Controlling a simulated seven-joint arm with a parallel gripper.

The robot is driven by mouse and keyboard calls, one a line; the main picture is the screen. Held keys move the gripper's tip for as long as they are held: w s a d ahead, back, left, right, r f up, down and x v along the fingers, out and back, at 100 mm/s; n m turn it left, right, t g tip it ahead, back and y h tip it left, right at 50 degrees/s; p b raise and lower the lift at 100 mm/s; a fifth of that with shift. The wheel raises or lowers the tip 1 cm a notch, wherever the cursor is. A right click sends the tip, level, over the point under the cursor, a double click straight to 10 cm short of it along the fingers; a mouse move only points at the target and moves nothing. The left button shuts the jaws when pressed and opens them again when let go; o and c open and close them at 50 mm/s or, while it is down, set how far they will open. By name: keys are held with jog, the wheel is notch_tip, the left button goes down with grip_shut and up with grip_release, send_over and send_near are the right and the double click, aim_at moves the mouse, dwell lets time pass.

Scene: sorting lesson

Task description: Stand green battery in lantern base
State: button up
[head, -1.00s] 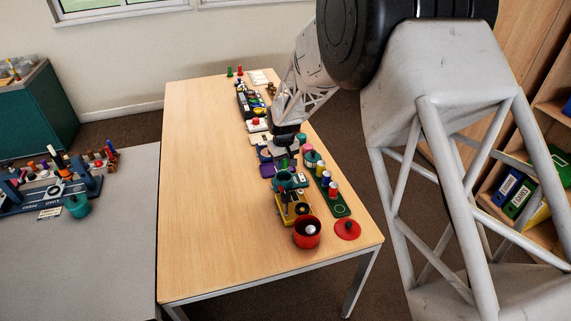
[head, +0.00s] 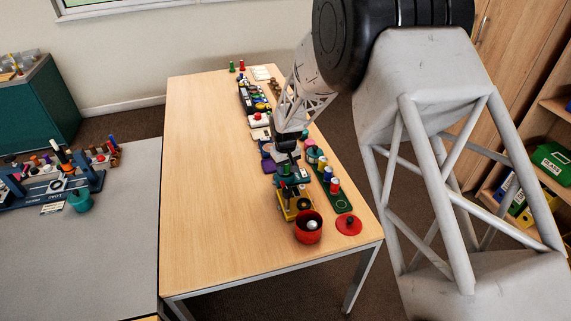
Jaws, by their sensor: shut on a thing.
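My gripper (head: 288,176) is small in the head view, near the front right of the wooden table, over the teal and yellow pieces. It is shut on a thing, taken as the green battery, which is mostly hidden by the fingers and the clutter. A red round cup with a pale ball-like piece inside (head: 308,237) stands in front of the gripper and may be the lantern base; I cannot tell for sure. A red disc with a dark knob (head: 349,227) lies to its right, apart from it.
A green strip (head: 342,207) with blue, yellow and red-topped cylinders stands right of the gripper. A yellow piece (head: 281,207) sits just behind the red cup. Several objects line the table's right side. The wooden table's left half (head: 210,190) is clear.

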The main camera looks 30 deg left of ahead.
jog(key=shift+s+d+f, duration=0.15)
jog(key=shift+f, duration=0.8)
jog(key=shift+s+d+f, duration=0.2)
jog(key=shift+d, duration=0.05)
dwell(1.0)
jog(key=shift+r, duration=0.9)
jog(key=shift+w+a+r, duration=0.2)
jog(key=shift+a+r, duration=0.05)
jog(key=shift+r, duration=0.1)
dwell(0.5)
jog(key=shift+w+a+r, duration=0.1)
jog(key=shift+w+a, duration=0.15)
dwell(0.4)
jog(key=shift+d+f, duration=0.1)
jog(key=shift+f, duration=0.85)
dwell(0.4)
jog(key=shift+r, duration=0.6)
jog(key=shift+r, duration=0.35)
jog(key=shift+r, duration=0.15)
dwell(0.4)
